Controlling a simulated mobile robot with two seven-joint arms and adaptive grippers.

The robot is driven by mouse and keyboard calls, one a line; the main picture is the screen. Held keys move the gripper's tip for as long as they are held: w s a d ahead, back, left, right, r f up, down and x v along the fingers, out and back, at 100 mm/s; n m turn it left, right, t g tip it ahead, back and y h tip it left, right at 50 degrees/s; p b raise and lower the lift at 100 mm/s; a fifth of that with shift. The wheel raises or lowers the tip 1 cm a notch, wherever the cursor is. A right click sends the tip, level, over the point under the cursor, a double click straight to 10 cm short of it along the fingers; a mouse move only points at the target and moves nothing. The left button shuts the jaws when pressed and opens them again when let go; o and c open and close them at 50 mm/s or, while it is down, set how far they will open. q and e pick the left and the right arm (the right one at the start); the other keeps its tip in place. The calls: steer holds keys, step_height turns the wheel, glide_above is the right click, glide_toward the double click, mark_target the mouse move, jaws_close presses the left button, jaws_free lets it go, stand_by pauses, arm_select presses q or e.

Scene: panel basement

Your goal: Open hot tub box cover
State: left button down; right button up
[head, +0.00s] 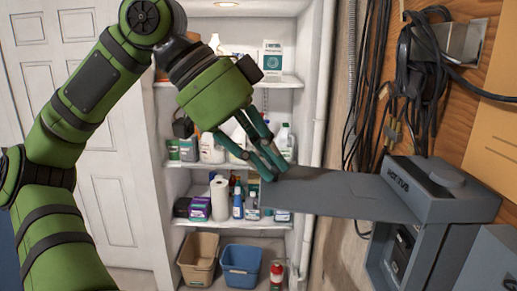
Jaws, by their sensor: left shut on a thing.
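The grey hot tub box (462,206) is on the wall at the right, with lettering on its upper part. Its flat grey cover (340,195) stands swung out to the left from the box. Below it the box front is exposed, with dark parts (402,245) inside. My left gripper (270,174) reaches in from the upper left. Its green-blue fingers are shut on the cover's far left edge; the exact contact is partly hidden by the fingers. My right gripper is not in view.
Black cables (415,75) hang on the wall above the box. White shelves (230,168) with bottles stand behind the gripper. A tan bin (198,262), a blue bin (241,265) and a red bottle (277,272) sit low down. A white door (110,170) is at left.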

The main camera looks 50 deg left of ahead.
mark_target(311, 185)
arm_select(q)
steer(key=shift+w+d+r, duration=0.15)
steer(key=shift+w, duration=0.05)
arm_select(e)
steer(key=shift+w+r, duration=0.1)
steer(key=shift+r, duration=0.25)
arm_select(q)
steer(key=c, duration=1.2)
jaws_free()
steer(key=shift+w+d, duration=0.1)
steer(key=shift+d, duration=0.05)
steer(key=shift+c, duration=0.2)
steer(key=shift+w+d, duration=0.6)
steer(key=shift+w, duration=0.25)
steer(key=shift+w+d, duration=0.15)
steer(key=shift+s+a+r, duration=0.25)
steer(key=shift+s+a, duration=0.2)
steer(key=shift+s, duration=0.1)
steer(key=v, duration=1.1)
steer(key=shift+w+d+r, duration=0.15)
steer(key=shift+w+r, duration=0.1)
steer(key=shift+w, duration=0.05)
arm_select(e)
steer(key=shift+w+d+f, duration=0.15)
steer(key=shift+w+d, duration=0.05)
